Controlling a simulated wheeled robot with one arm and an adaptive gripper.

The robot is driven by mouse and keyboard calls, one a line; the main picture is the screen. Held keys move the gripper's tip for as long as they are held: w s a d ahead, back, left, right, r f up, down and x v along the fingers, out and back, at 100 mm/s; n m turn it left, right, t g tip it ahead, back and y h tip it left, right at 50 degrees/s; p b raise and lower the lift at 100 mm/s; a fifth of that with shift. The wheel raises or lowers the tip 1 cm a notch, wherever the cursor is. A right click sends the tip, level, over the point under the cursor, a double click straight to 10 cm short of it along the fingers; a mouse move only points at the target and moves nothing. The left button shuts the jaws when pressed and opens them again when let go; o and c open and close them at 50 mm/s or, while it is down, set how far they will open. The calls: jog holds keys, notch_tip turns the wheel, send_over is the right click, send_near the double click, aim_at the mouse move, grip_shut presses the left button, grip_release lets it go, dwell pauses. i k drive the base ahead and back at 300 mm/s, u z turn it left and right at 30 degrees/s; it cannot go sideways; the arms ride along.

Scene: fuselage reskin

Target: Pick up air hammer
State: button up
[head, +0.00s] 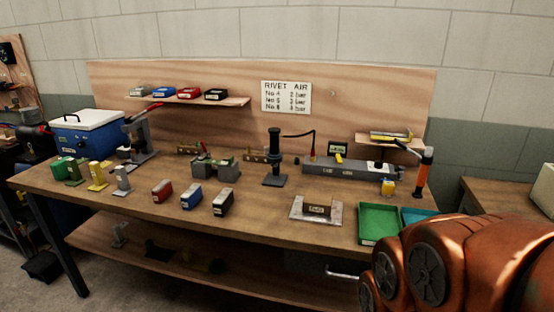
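I cannot tell for certain which thing is the air hammer. An orange and black upright tool (424,172) stands at the right end of the wooden workbench (260,208). A dark upright cylinder on a flat base (274,158) stands near the middle of the bench, with a thin dark line arching from its top to the right. Either may be the hammer; both are small here. My gripper is not in view. Only my orange arm shows at the lower right, in front of the bench's right end.
A green tray (380,222) and a blue tray (418,215) lie at the front right. Small red, blue and black boxes (192,197) stand at the front middle. A long grey block (345,168) lies behind. A blue cooler (88,135) stands at left. A shelf (190,98) hangs behind.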

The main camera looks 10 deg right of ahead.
aim_at(275, 133)
jog(key=z, duration=0.05)
jog(key=k, duration=0.55)
jog(key=u, duration=1.25)
jog(key=i, duration=1.5)
jog(key=z, duration=0.65)
jog(key=i, duration=0.6)
jog(key=z, duration=0.5)
